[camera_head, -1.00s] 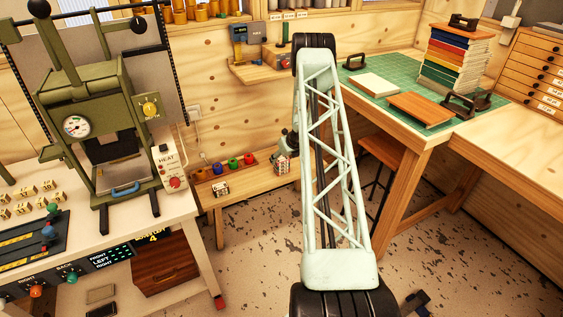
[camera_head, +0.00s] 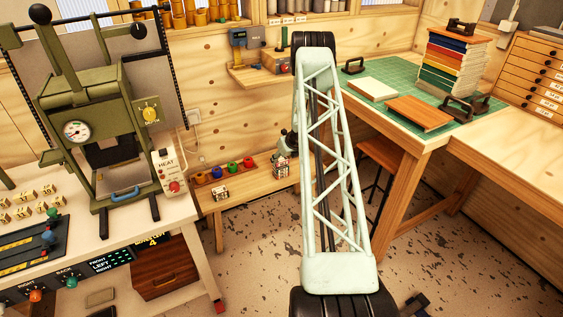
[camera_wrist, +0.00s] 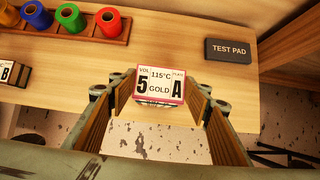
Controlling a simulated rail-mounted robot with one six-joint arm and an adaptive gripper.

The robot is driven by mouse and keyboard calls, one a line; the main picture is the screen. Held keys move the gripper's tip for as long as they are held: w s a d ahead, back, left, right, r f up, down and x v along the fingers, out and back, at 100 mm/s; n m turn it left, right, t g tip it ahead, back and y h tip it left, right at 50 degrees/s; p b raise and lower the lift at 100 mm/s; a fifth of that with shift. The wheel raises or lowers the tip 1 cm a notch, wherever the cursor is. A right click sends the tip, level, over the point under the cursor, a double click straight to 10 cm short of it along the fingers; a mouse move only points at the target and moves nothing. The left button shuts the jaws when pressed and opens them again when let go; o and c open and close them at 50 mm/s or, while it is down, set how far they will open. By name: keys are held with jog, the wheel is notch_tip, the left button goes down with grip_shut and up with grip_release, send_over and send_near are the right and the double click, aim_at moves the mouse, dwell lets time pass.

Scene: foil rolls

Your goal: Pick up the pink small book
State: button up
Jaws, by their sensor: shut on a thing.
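A small book with pink edges (camera_wrist: 159,83) sits between the fingers of my gripper (camera_wrist: 158,102) in the wrist view. Its white label reads 5, 115°C, GOLD and A. The fingers are shut on its left and right sides. In the head view the book (camera_head: 281,168) shows small at the low wooden bench (camera_head: 258,190), left of my arm. My gripper (camera_head: 288,148) is partly hidden there by my arm. I cannot tell whether the book touches the bench.
A second small book (camera_head: 220,193) lies on the bench to the left. Coloured foil rolls (camera_wrist: 71,18) stand in a wooden rack behind. A dark test pad (camera_wrist: 228,51) lies to the right. A stool (camera_head: 382,157) and green-matted table (camera_head: 390,72) stand right of my arm.

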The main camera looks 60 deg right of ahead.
jog(key=shift+r, duration=0.7)
jog(key=shift+s+a, duration=0.3)
jog(key=shift+a, duration=0.1)
jog(key=s+a+r+b, duration=0.1)
jog(key=s+a, duration=0.8)
jog(key=a, duration=0.2)
jog(key=shift+s+a+r, duration=0.15)
jog(key=shift+a+r, duration=0.1)
jog(key=shift+a, duration=0.1)
